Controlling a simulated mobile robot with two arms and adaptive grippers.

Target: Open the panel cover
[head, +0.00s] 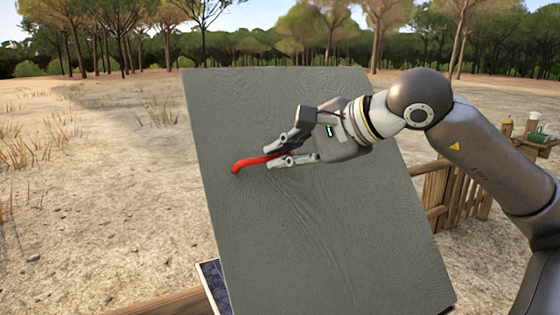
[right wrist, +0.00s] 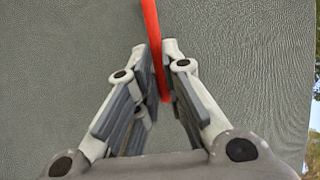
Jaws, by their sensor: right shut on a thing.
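The panel cover (head: 330,235) is a large flat grey board in the middle of the head view, standing raised and tilted. A red handle (head: 240,166) sticks out from its face, left of centre. My right gripper (head: 270,158) is shut on the red handle, with its arm coming in from the right. In the right wrist view the red handle (right wrist: 151,28) runs between the two fingers, with the grey cover (right wrist: 240,60) behind. A dark blue panel with a pale edge (head: 212,286) shows at the cover's lower left; the cover hides most of it. My left gripper is not in view.
A wooden rail (head: 165,303) runs along the bottom left. Open sandy ground (head: 90,190) lies to the left, with trees behind.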

